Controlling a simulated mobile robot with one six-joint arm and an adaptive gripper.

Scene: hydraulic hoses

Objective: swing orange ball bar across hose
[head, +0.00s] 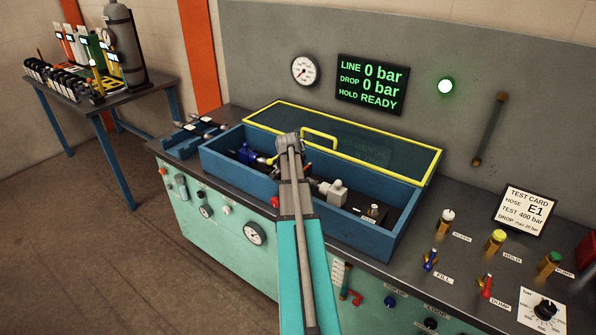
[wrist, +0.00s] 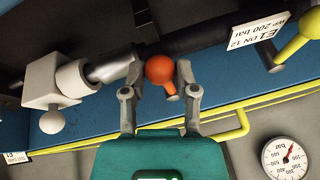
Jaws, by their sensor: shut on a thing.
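In the wrist view my gripper (wrist: 162,76) is shut on the orange ball (wrist: 159,68), with one finger on each side of it. A short orange stem shows below the ball. The ball sits beside a grey metal fitting at the end of the black hose (wrist: 205,36). The hose carries a white label (wrist: 258,36) reading E1 DN 12, WP 200 bar.
The hose lies in a blue trough (head: 375,228) with its yellow-edged lid (head: 400,163) raised behind. A yellow ball (wrist: 313,20) is near the label. The display (head: 371,85) reads 0 bar, READY.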

